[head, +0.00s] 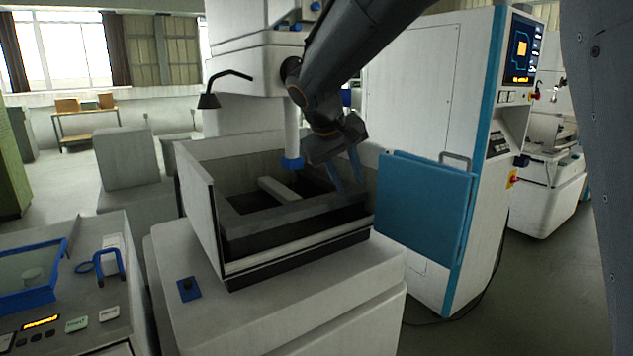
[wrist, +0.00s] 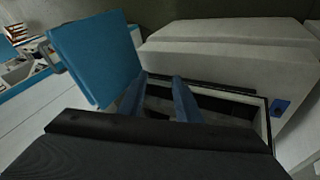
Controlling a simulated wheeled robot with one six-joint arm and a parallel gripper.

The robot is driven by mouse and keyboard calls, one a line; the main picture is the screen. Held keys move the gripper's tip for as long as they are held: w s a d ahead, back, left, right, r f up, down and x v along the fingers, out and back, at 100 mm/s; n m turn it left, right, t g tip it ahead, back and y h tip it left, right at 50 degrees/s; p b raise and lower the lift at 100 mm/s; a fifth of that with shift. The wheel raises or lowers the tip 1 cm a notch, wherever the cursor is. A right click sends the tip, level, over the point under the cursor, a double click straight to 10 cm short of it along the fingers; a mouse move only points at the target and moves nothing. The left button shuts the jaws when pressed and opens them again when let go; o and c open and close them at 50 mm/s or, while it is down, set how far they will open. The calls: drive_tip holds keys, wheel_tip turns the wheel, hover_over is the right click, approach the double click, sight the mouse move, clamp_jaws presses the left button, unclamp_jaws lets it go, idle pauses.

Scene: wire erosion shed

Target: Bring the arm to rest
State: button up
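My dark arm reaches in from the upper right in the head view, and my gripper (head: 350,188) points down inside the open work tank (head: 215,220) of the machine. Its two blue fingers are apart with nothing seen between them. In the wrist view my gripper (wrist: 160,80) shows the same two fingers spread, with the dark inside of the tank beyond them. The fingertips are close to the grey frame (head: 300,215) in the tank; I cannot tell whether they touch it.
A blue door (head: 425,208) stands open at the tank's right, close to my gripper. The machine's column with a blue-tipped nozzle (head: 292,163) and a black lamp (head: 209,100) is left of my arm. A bench with a blue-rimmed tray (head: 30,278) stands at lower left.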

drive_tip(key=s+d+f+m+g+y, duration=0.1)
drive_tip(key=s+d+f, duration=0.3)
drive_tip(key=s+f, duration=0.3)
drive_tip(key=s+d+f+m+g+y+b, duration=0.1)
drive_tip(key=s+d+f, duration=0.3)
drive_tip(key=s+f, duration=0.4)
drive_tip(key=s+d+f+m+g+y, duration=0.1)
drive_tip(key=s+d+f, duration=0.3)
drive_tip(key=s+f, duration=0.4)
drive_tip(key=s+g, duration=0.1)
drive_tip(key=s, duration=0.3)
drive_tip(key=shift+f+m+y+b, duration=0.15)
drive_tip(key=shift+m+y+b, duration=0.15)
drive_tip(key=shift+m+b, duration=0.1)
drive_tip(key=shift+d, duration=0.1)
idle(0.8)
